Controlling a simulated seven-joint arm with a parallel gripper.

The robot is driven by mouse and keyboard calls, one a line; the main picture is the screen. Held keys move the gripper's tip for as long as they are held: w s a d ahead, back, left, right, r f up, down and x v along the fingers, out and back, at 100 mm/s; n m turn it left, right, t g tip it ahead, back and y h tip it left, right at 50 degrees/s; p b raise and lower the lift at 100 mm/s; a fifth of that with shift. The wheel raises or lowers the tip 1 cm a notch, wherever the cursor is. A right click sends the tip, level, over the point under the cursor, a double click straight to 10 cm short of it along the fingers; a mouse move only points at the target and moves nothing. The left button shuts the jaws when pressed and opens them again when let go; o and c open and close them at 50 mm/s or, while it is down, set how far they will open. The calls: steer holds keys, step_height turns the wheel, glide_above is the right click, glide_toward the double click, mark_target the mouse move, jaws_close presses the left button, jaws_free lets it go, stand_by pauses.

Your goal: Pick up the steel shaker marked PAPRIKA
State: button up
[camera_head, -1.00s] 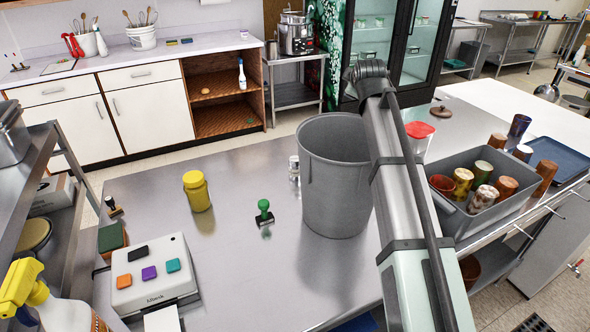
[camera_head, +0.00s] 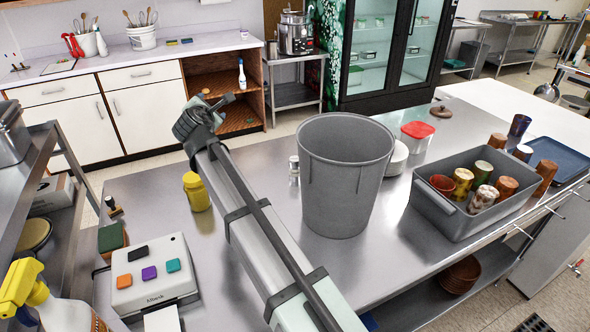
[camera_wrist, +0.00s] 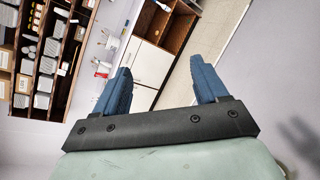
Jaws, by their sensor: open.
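A small steel shaker (camera_head: 294,166) stands upright on the metal counter, just left of the large grey bin. Its marking is too small to read, so I cannot tell if it says PAPRIKA. My gripper (camera_wrist: 161,84) is open and empty in the wrist view, its two blue fingers spread and facing the far cabinets and wall shelves. The shaker is not in the wrist view. In the head view my arm rises to the left of the shaker, with its wrist end high, apart from the shaker.
The grey bin (camera_head: 345,190) stands close to the shaker's right. A grey tub (camera_head: 440,205) of cups, white plates (camera_head: 396,160) and a red-lidded container (camera_head: 417,134) stand right.

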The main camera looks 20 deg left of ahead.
steer(key=s+a+f+n, duration=0.1)
steer(key=s+a+n, duration=0.2)
steer(key=s+a, duration=0.25)
steer(key=m+g+h, duration=0.1)
steer(key=m+h, duration=0.1)
steer(key=h, duration=0.8)
glide_toward(291, 168)
steer(key=shift+w+a, duration=0.1)
steer(key=shift+w, duration=0.1)
steer(key=x, duration=0.7)
steer(key=shift+w+f, duration=0.1)
steer(key=shift+w, duration=0.05)
steer(key=shift+d+x, duration=0.15)
steer(key=shift+x, duration=1.4)
steer(key=shift+d+x, duration=0.1)
steer(key=shift+x, duration=1.45)
steer(key=c, duration=1.1)
